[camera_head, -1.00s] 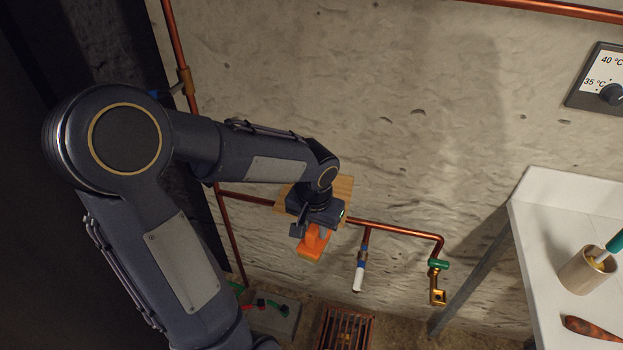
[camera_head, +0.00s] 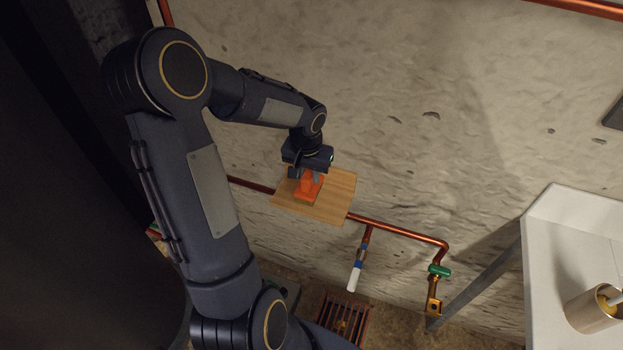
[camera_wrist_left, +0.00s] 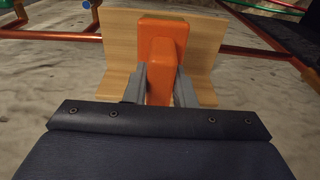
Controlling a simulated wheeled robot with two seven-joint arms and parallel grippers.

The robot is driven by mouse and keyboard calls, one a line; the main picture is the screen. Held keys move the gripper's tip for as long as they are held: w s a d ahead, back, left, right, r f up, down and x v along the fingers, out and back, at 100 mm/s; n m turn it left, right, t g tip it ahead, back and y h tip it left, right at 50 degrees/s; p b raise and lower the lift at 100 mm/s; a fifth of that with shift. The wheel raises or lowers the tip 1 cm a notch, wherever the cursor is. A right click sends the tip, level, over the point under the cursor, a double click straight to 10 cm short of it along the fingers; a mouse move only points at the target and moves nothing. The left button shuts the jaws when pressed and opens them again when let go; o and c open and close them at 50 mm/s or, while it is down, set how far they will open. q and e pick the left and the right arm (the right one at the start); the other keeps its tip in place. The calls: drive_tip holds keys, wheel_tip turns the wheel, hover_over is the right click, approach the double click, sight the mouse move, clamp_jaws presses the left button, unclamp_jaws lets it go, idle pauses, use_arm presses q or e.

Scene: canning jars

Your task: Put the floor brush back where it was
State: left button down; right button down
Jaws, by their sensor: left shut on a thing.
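The floor brush (camera_head: 307,190) is an orange piece with a paler lower edge. My left gripper (camera_head: 306,178) is shut on it and holds it from above, over the small wooden shelf (camera_head: 338,197) on the wall. In the left wrist view the brush's orange body (camera_wrist_left: 160,45) stands between the two grey fingers (camera_wrist_left: 159,88), with the wooden shelf (camera_wrist_left: 205,42) around and behind it. I cannot tell whether the brush touches the shelf; its underside is hidden. My right gripper is not in view.
A copper pipe (camera_head: 400,231) runs along the wall beside the shelf, with a white-ended stub (camera_head: 354,276) and a green-handled valve (camera_head: 439,270). A floor grate (camera_head: 343,318) lies below. A white counter (camera_head: 560,235) with a cup (camera_head: 592,309) stands at the right.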

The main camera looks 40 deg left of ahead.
sight(311, 183)
use_arm(q)
drive_tip(key=w+f, duration=0.1)
drive_tip(key=w+a+f, duration=0.1)
drive_tip(key=f, duration=0.1)
drive_tip(key=shift+w+a, duration=0.1)
drive_tip(key=shift+w, duration=0.05)
drive_tip(key=shift+f, duration=1.65)
drive_tip(key=shift+f, duration=0.15)
drive_tip(key=c, duration=1.2)
unclamp_jaws()
